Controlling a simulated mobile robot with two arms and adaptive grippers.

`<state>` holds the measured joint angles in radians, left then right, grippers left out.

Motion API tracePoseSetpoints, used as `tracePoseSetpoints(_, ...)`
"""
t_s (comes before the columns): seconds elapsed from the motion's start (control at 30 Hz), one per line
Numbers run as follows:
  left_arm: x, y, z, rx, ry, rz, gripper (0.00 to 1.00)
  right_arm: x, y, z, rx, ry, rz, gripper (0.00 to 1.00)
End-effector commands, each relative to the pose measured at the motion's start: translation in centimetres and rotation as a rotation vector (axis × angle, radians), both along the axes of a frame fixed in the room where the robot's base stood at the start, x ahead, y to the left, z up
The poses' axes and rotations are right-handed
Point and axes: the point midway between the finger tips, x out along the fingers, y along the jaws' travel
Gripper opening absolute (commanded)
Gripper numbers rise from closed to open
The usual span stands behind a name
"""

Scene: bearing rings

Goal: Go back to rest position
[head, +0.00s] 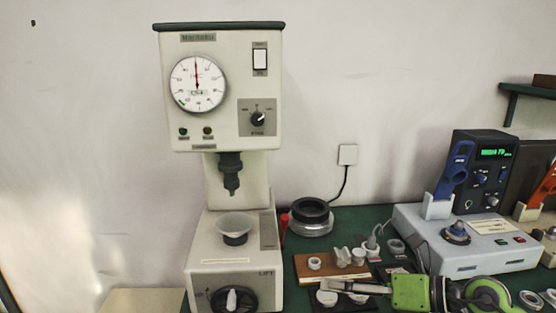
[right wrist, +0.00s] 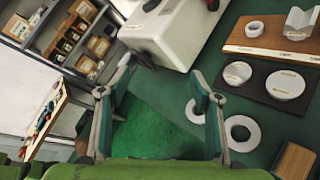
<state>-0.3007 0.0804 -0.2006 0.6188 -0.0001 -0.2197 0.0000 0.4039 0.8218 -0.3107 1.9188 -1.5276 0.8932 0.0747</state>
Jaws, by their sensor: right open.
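My right gripper (head: 338,289) shows at the bottom of the head view, its green body to the right and its fingers pointing left, in front of the wooden block. In the right wrist view my right gripper (right wrist: 164,68) has its two fingers wide apart, with nothing between them but the green surface beyond. Two pale rings, one partly behind the right finger (right wrist: 241,133), lie flat on the green surface. My left gripper is in neither view.
A press with a dial (head: 218,95) stands left of centre. A wooden block (head: 309,274) with small parts and a dark mat (right wrist: 258,98) with round pieces lie near the gripper. A light blue device (head: 470,252) stands at right. A stocked shelf (right wrist: 70,45) shows in the wrist view.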

Motion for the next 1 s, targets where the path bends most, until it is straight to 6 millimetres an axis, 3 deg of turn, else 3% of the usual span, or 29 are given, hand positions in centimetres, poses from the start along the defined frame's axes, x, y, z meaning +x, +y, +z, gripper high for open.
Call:
tracePoseSetpoints(0.03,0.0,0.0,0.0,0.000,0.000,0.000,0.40,-0.7,2.2,1.6,0.153,-0.003,-0.010,0.59)
tracePoseSetpoints(0.1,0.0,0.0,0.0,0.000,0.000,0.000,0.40,-0.9,3.7,4.4,0.362,-0.006,-0.053,0.59)
tracePoseSetpoints(0.17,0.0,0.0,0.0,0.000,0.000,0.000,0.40,-1.0,4.0,6.6,0.538,0.005,-0.107,0.59)
tracePoseSetpoints(0.3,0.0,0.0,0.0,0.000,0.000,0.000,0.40,-0.3,1.5,9.7,0.925,0.077,-0.295,0.59)
tracePoseSetpoints(0.43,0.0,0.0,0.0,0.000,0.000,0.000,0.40,0.5,-3.3,8.7,1.239,0.196,-0.541,0.59)
tracePoseSetpoints(0.57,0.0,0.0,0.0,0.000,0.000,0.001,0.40,0.3,-8.3,3.7,1.489,0.363,-0.845,0.59)
tracePoseSetpoints(0.7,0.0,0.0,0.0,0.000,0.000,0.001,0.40,-2.6,-12.2,-4.9,1.663,0.593,-1.223,0.59)
tracePoseSetpoints(0.77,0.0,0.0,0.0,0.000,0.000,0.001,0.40,-4.8,-12.9,-9.0,1.699,0.703,-1.389,0.59)
tracePoseSetpoints(0.9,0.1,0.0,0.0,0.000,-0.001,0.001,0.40,-11.1,-12.7,-16.9,1.705,0.951,-1.733,0.59)
tracePoseSetpoints(1.0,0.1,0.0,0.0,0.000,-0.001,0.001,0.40,-15.6,-11.6,-20.6,1.662,1.102,-1.922,0.59)
